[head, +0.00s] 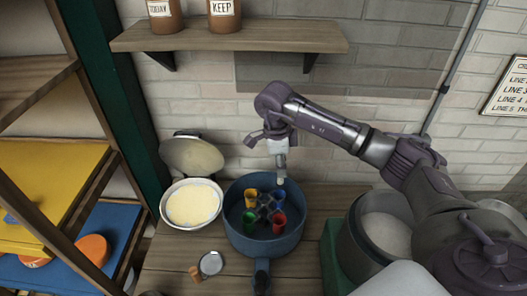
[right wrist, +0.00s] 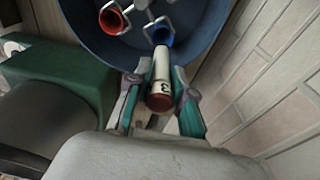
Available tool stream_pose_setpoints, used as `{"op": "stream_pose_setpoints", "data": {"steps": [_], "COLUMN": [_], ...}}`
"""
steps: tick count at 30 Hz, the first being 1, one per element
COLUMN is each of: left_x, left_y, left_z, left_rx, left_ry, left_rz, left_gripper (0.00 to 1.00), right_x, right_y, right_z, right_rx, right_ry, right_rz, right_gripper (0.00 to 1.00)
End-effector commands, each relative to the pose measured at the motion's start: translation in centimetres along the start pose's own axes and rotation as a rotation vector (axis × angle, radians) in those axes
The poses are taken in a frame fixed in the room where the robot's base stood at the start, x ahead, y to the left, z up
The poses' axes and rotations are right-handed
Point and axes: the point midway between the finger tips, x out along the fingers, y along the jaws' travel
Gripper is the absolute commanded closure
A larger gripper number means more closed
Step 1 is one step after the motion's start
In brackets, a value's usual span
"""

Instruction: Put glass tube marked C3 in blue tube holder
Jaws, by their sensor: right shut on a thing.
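My right gripper (head: 280,150) is shut on a pale glass tube (head: 281,168) with a dark red cap. The tube also shows in the right wrist view (right wrist: 161,70), and a 3 is readable beside its cap; the rest of the marking is hidden. The tube points down over the dark blue pot. The blue tube holder (right wrist: 160,33) is just beyond the tube's far end in the right wrist view. It is at the pot's back right in the head view (head: 278,198). The tube's end looks above it. My left gripper is out of view.
The pot (head: 236,236) also holds yellow (head: 251,197), green (head: 249,221) and red (head: 279,224) holders. A cream-filled open container (head: 193,204) is left of it. A large metal pot (head: 352,240) is at right. A shelf (head: 230,36) hangs above.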

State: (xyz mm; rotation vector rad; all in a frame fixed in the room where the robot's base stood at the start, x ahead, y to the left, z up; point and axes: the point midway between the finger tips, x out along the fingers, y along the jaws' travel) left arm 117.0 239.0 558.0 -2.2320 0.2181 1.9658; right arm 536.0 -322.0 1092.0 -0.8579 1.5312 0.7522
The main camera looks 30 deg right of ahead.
Motion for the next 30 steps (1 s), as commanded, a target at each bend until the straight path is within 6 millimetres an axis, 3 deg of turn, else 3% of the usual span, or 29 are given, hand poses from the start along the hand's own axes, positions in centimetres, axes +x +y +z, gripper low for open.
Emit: {"op": "stream_pose_setpoints", "data": {"steps": [4, 12, 15, 20, 26, 30], "left_x": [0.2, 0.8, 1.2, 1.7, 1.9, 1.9], "left_y": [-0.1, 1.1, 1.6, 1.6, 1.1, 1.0], "left_z": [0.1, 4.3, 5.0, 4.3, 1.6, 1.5], "left_rx": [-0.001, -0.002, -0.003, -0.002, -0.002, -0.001], "left_ry": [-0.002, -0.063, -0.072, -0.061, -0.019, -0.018], "left_rz": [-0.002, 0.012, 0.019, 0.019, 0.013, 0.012], "left_gripper": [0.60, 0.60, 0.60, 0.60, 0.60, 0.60], "right_x": [0.3, 1.9, 2.7, 3.6, 3.8, 3.8], "right_y": [0.0, 0.0, 0.1, 0.1, 0.0, 0.0], "right_z": [-0.1, 0.2, 0.3, 0.4, 0.4, 0.4], "right_rx": [0.001, -0.001, -0.001, -0.002, -0.002, -0.002], "right_ry": [0.001, 0.002, 0.001, 0.001, 0.001, 0.001], "right_rz": [0.001, 0.001, 0.001, 0.001, 0.000, 0.000], "right_gripper": [1.00, 1.00, 1.00, 1.00, 1.00, 1.00]}}
